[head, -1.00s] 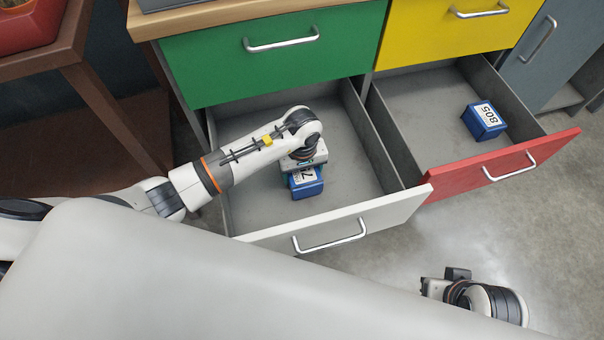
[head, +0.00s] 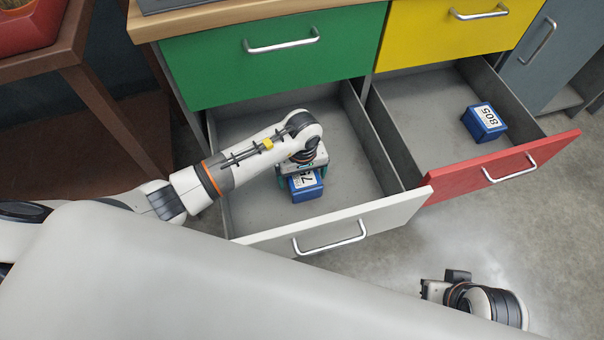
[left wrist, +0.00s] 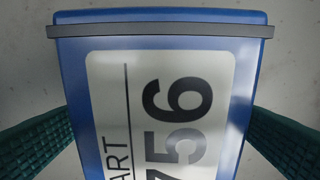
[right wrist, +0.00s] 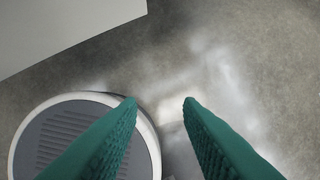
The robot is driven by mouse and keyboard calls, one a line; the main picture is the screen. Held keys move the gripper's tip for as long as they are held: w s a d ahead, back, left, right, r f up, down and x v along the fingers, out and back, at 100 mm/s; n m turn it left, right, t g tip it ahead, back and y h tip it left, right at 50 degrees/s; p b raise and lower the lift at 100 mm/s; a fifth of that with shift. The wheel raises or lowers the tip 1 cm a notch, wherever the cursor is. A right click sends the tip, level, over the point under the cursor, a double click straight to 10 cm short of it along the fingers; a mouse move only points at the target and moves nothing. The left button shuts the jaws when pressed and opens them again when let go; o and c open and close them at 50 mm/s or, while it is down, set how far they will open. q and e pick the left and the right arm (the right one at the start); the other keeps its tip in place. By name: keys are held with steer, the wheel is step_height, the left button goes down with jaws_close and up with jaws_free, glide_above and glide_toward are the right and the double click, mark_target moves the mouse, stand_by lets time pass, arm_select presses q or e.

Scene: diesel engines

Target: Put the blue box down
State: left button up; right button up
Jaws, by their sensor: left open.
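The blue box (head: 307,191) with a white label sits in the open white-fronted drawer. In the left wrist view the box (left wrist: 160,55) fills the middle and its label reads 756. My left gripper (head: 304,181) is over the box, with its green fingers open on either side. A second blue box (head: 485,122), labelled 805, sits in the red-fronted drawer.
The white drawer front (head: 340,230) and red drawer front (head: 500,167) stick out side by side. The white drawer's grey floor (head: 352,170) is clear right of the box. Closed green (head: 270,60) and yellow (head: 440,35) drawers are above.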

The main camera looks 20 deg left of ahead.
arm_select(q)
step_height(320, 180, up, 6)
steer(key=shift+w+f+p, duration=0.1)
steer(key=shift+p, duration=0.55)
step_height(320, 180, up, 4)
steer(key=shift+r+p, duration=0.2)
steer(key=shift+p, duration=0.2)
steer(key=shift+r, duration=0.7)
arm_select(e)
steer(key=shift+x, duration=2.6)
steer(key=shift+a, duration=0.1)
